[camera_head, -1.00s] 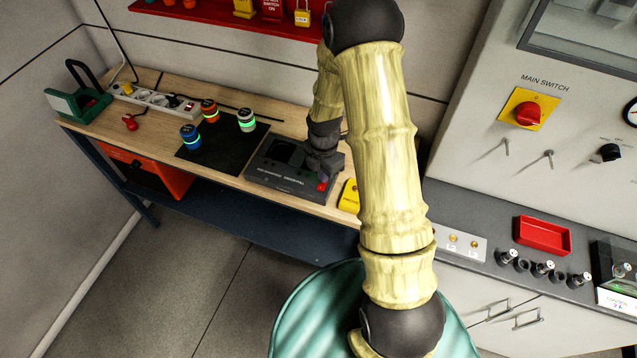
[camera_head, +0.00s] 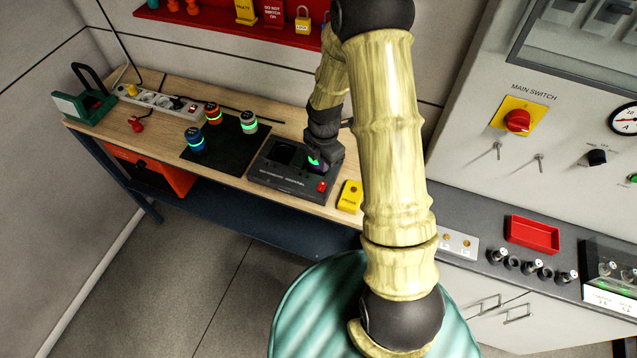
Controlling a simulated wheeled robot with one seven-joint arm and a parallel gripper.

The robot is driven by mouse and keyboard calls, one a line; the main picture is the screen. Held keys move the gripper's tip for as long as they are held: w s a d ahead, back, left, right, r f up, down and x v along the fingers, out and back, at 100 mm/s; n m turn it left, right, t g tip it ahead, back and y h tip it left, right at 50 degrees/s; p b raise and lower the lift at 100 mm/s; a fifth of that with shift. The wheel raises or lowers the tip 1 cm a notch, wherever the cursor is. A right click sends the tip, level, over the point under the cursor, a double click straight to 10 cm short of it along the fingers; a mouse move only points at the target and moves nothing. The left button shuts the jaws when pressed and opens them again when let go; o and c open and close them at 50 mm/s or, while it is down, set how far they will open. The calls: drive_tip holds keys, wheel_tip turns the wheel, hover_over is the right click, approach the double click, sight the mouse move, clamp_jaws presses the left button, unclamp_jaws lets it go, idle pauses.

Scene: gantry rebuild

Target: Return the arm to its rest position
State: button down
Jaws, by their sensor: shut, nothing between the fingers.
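My arm, with pale bamboo-like links and dark joints, runs up the middle of the head camera view and bends down behind itself to the workbench. My gripper (camera_head: 318,162) is dark, shut and empty. It points down over the dark grey device (camera_head: 270,180) on the bench, beside that device's red button (camera_head: 321,187). A small green glow shows at the fingertips. Whether the fingertips touch the device cannot be told from this angle.
The wooden bench (camera_head: 165,125) holds a black mat (camera_head: 222,152) with several lit canisters, a power strip (camera_head: 160,99) and a yellow box (camera_head: 350,196). A red shelf (camera_head: 215,17) is above. A cabinet with a main switch (camera_head: 517,121) stands right, with a red tray (camera_head: 532,233).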

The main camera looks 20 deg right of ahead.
idle(0.5)
drive_tip(key=s+r+m+t+b, duration=0.1)
drive_tip(key=s+r+m+b, duration=0.2)
drive_tip(key=m, duration=0.8)
drive_tip(key=s+r+m+t+b, duration=0.1)
drive_tip(key=s+r+m+b, duration=0.1)
drive_tip(key=s+r+m, duration=0.6)
drive_tip(key=s+a+m, duration=0.1)
drive_tip(key=s+m, duration=0.2)
drive_tip(key=shift+s+r+m+t+b, duration=0.3)
drive_tip(key=shift+m+b, duration=0.1)
drive_tip(key=shift+d, duration=0.15)
